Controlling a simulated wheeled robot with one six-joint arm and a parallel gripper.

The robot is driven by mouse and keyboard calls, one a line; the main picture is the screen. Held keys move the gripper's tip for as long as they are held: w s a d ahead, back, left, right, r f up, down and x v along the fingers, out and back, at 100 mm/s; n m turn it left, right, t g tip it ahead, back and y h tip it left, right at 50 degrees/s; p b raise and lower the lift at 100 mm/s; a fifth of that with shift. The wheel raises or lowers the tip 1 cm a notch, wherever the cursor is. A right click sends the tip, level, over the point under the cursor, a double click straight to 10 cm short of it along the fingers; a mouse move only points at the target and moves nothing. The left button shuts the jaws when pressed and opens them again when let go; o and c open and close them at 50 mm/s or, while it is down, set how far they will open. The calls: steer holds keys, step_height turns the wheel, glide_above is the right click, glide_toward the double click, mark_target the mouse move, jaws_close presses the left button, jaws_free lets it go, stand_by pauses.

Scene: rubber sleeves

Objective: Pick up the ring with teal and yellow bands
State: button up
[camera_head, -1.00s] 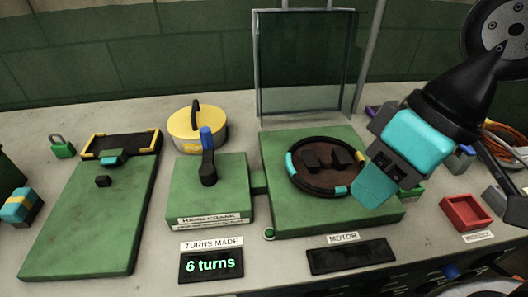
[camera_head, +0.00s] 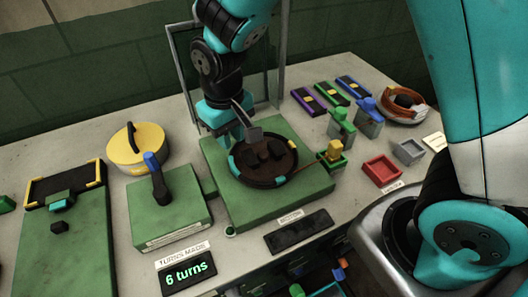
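The ring (camera_head: 250,181) is a dark hoop with teal and yellow bands. It lies flat around the dark round part on top of the green motor block (camera_head: 237,208). A teal band shows at its left side. My gripper (camera_head: 250,133) points down above the far edge of the ring, with a grey finger near the far rim. I cannot tell whether the finger touches the ring or whether the gripper is open, because the wrist hides part of it.
A green hand-crank block (camera_head: 168,215) and a yellow lidded pot (camera_head: 138,150) stand to the left. A clear panel stands behind the motor block. To the right are a red tray (camera_head: 382,170), a grey tray (camera_head: 408,151) and small coloured parts. The turns display (camera_head: 188,278) reads 6 turns.

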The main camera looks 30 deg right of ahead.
mark_target(236, 171)
step_height(236, 171, down, 11)
steer(key=p, duration=0.2)
steer(key=shift+s+p, duration=0.1)
steer(key=shift+p, duration=0.2)
jaws_close()
